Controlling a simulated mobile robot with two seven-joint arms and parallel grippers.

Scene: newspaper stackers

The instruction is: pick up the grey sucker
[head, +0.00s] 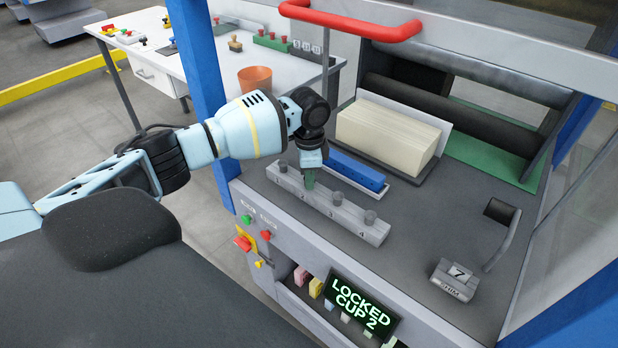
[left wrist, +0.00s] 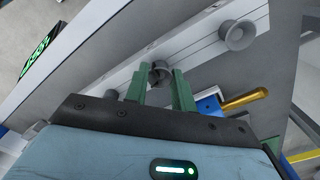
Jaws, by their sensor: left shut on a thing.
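A grey bar (head: 343,223) with grey suckers in a row and numbers along its front lies on the machine's dark deck. My left gripper (head: 309,180) comes down over the bar at the second place from the left. In the left wrist view, the gripper's green fingers (left wrist: 159,82) are closed around a grey sucker (left wrist: 160,72), which is at the bar. Its lower part is hard to see. Other grey suckers show on the bar, one in the head view (head: 370,217) and one in the left wrist view (left wrist: 237,34).
A blue bar (head: 356,170) and a cream paper stack (head: 390,132) lie behind the grey bar. A blue post (head: 203,65) stands beside my left arm. A red handle (head: 350,24) is above. A screen (head: 361,307) reads "LOCKED CUP 2". A grey block marked 7 (head: 453,280) sits at right.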

